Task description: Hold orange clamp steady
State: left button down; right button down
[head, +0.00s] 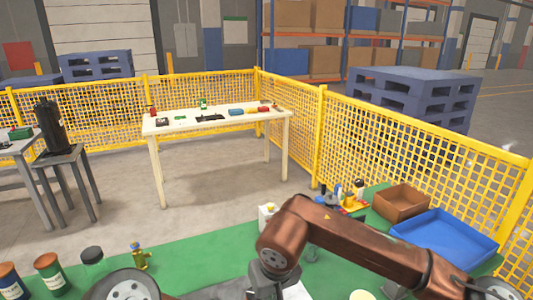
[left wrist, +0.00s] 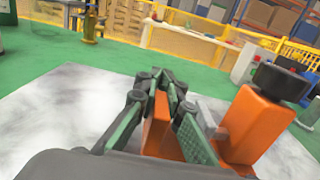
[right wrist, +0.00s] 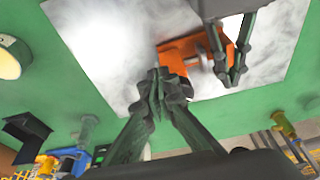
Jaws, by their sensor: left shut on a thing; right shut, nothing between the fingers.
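The orange clamp (left wrist: 252,125) stands on a white-grey plate (left wrist: 60,105) on the green table, with a black round knob (left wrist: 281,82) on its upright part. My left gripper (left wrist: 163,85) is shut on a thin upright orange part of the clamp, which shows between its fingers. In the right wrist view the clamp (right wrist: 180,50) lies beyond my right gripper (right wrist: 158,85), with the left gripper's fingers (right wrist: 235,65) at it. My right gripper is shut and empty, apart from the clamp. In the head view my arm hides the clamp.
On the green table (head: 190,262) stand several cans and jars (head: 50,275) at left, a brown box (head: 401,201) and a blue tray (head: 445,240) at right. A yellow mesh fence (head: 420,150) and a white table (head: 215,125) stand beyond.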

jog(key=w+v, duration=0.1)
jog(key=v, duration=0.4)
jog(key=shift+a+r, duration=0.2)
jog(key=shift+r, duration=0.35)
pick_arm(q)
jog(key=c, duration=2)
grip_release()
jog(key=shift+o, duration=0.2)
jog(key=shift+d, duration=0.1)
